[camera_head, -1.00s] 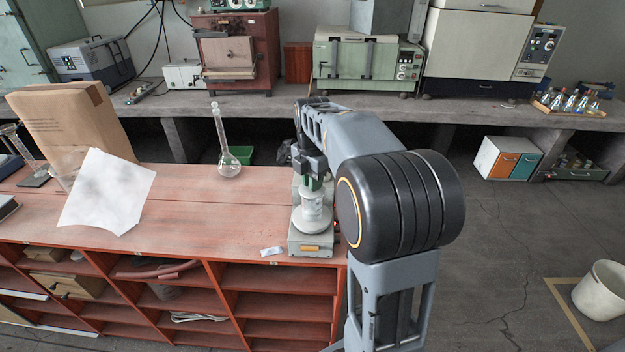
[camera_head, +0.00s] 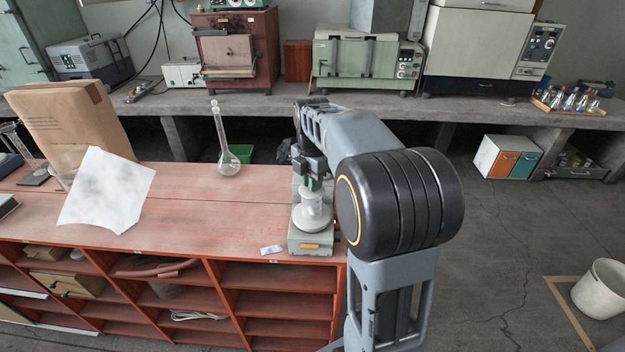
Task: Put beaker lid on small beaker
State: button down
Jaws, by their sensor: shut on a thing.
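My gripper (camera_head: 312,178) points down at the right end of the red bench, directly above a pale, small beaker-like vessel (camera_head: 312,206). The vessel stands on the round plate of a grey-green bench device. The gripper is shut, with a small green part showing at its fingertips. The beaker lid is not clearly distinguishable; the fingers and arm hide much of this spot. I cannot tell whether the held thing touches the vessel.
A long-necked glass flask (camera_head: 227,150) stands left of my gripper. A white sheet (camera_head: 107,192) and a brown paper bag (camera_head: 75,122) are farther left. A small white item (camera_head: 271,250) lies by the front edge. The bench middle is clear.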

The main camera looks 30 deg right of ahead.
jog(key=shift+f, duration=0.1)
jog(key=c, duration=0.6)
grip_release()
jog(key=shift+r+p, duration=3.1)
jog(key=shift+r, duration=0.45)
